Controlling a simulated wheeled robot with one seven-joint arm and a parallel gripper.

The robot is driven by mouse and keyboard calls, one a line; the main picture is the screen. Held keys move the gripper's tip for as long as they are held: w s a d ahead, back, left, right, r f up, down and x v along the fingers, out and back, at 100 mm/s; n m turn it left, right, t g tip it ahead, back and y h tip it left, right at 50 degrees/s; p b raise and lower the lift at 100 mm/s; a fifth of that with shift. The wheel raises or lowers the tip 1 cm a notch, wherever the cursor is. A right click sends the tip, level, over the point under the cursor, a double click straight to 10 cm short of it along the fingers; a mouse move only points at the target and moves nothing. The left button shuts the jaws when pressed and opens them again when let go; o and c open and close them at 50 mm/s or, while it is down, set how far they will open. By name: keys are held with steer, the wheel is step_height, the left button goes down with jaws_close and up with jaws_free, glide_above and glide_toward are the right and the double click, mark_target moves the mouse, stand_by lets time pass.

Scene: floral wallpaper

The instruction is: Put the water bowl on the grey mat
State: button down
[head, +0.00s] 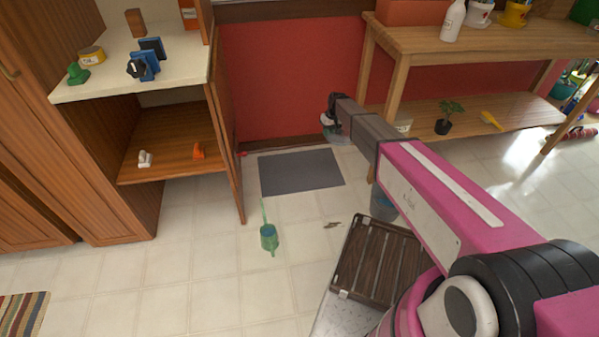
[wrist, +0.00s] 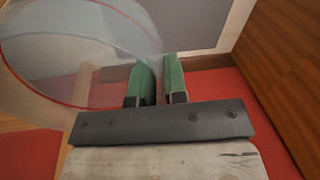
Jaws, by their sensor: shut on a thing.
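The water bowl (wrist: 75,45) is a clear, see-through bowl with a thin reddish rim, filling the upper left of the wrist view. In the head view the bowl (head: 336,135) hangs under the end of my arm, above the floor. My gripper (wrist: 158,80) is shut on the bowl's edge with its green-padded fingers; in the head view my gripper (head: 330,118) is small and dark. The grey mat (head: 300,172) lies flat and bare on the floor, left of and below the bowl in the head view. The mat also shows at the top of the wrist view (wrist: 205,22).
An open cabinet (head: 228,130) stands left of the mat, its door edge close by. A wooden bench (head: 470,42) stands at the right.

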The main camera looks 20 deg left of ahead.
steer(key=s+a+f+n, duration=0.1)
steer(key=s+a+f, duration=0.3)
steer(key=a+f, duration=0.45)
steer(key=s+a+f+n, duration=0.2)
steer(key=s+a+f, duration=0.2)
steer(key=a+f, duration=0.45)
steer(key=s+a+f+n, duration=0.1)
steer(key=s+a+f, duration=0.4)
steer(key=f, duration=0.5)
steer(key=shift+g+h, duration=0.3)
steer(key=shift+g, duration=0.1)
steer(key=w+f, duration=0.2)
steer(key=w, duration=0.2)
steer(key=w+d+f, duration=0.1)
steer(key=w+f, duration=0.1)
steer(key=w, duration=0.2)
steer(key=w+d+f, duration=0.1)
steer(key=w+f, duration=0.2)
steer(key=w, duration=0.1)
steer(key=shift+w+d, duration=0.15)
steer(key=shift+d, duration=0.05)
steer(key=shift+f, duration=0.25)
steer(key=shift+d+f, duration=0.1)
steer(key=shift+f, duration=1.75)
steer(key=shift+f, duration=0.1)
steer(key=c, duration=1.1)
jaws_free()
steer(key=shift+c, duration=0.2)
